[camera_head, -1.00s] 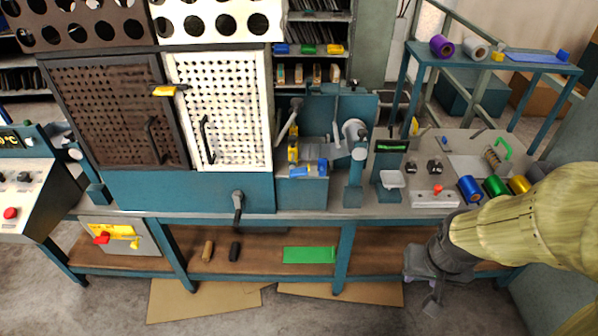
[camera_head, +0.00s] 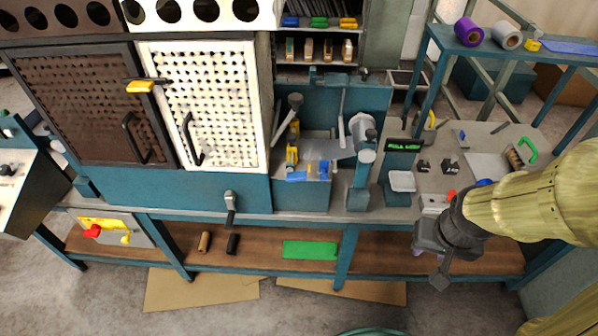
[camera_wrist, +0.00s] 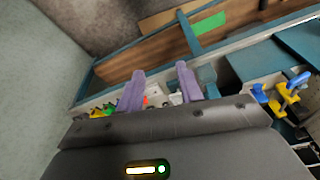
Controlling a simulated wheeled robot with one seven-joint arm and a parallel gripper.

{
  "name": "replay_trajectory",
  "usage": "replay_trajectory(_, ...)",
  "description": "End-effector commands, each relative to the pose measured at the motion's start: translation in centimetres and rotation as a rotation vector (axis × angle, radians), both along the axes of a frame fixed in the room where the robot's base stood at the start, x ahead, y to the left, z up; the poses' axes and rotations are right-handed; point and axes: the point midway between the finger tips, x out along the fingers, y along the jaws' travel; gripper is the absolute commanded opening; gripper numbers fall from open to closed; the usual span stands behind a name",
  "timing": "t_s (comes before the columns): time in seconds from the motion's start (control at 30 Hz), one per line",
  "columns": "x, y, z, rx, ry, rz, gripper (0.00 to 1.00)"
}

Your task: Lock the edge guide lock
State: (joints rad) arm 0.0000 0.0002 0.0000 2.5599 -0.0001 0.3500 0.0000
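The teal press (camera_head: 303,200) stands in the middle of the bench. On its front are a yellow upright part (camera_head: 292,155), a blue piece (camera_head: 297,176) and a small blue block (camera_head: 323,170). They look like the edge guide parts, but I cannot tell which one is the lock or how it is set. The wrist view shows blue and yellow parts (camera_wrist: 288,92) at right. My gripper (camera_wrist: 160,70) has two purple fingers spread apart with nothing held between them. In the head view my gripper hangs in front of the bench edge, right of and apart from the press.
A perforated double-door cabinet (camera_head: 205,110) stands left of the press. A small scale with a white pan (camera_head: 402,181) and a green display (camera_head: 403,145) stands right of it. The lower shelf holds a green mat (camera_head: 310,250). A teal rack (camera_head: 500,40) rises at right.

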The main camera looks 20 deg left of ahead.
Motion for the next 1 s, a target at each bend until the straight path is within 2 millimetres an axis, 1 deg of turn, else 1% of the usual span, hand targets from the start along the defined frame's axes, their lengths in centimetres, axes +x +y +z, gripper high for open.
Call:
replay_trajectory(0.13,0.0,0.0,0.0,0.0,0.0,0.0,0.36)
replay_trajectory(0.17,0.0,0.0,0.0,0.0,0.0,0.0,0.4)
replay_trajectory(0.2,0.0,0.0,0.0,0.0,-0.001,0.0,0.48)
replay_trajectory(0.27,0.2,0.2,0.0,0.004,-0.004,0.001,0.6)
replay_trajectory(0.3,0.5,0.6,-0.1,0.008,-0.008,0.001,0.68)
replay_trajectory(0.33,0.8,0.9,-0.2,0.012,-0.012,0.001,0.74)
replay_trajectory(0.37,1.2,1.3,-0.3,0.017,-0.018,0.001,0.75)
replay_trajectory(0.47,2.8,3.4,-1.0,0.042,-0.047,0.001,0.75)
replay_trajectory(0.57,5.0,6.2,-2.2,0.068,-0.094,-0.011,0.75)
replay_trajectory(0.6,5.9,7.5,-2.8,0.076,-0.115,-0.016,0.75)
replay_trajectory(0.7,7.6,10.5,-4.3,0.085,-0.173,-0.034,0.75)
replay_trajectory(0.8,8.9,13.3,-6.0,0.08,-0.238,-0.052,0.75)
replay_trajectory(0.9,9.8,15.8,-7.6,0.064,-0.313,-0.062,0.75)
replay_trajectory(1.0,10.1,18.1,-9.0,0.038,-0.398,-0.063,0.75)
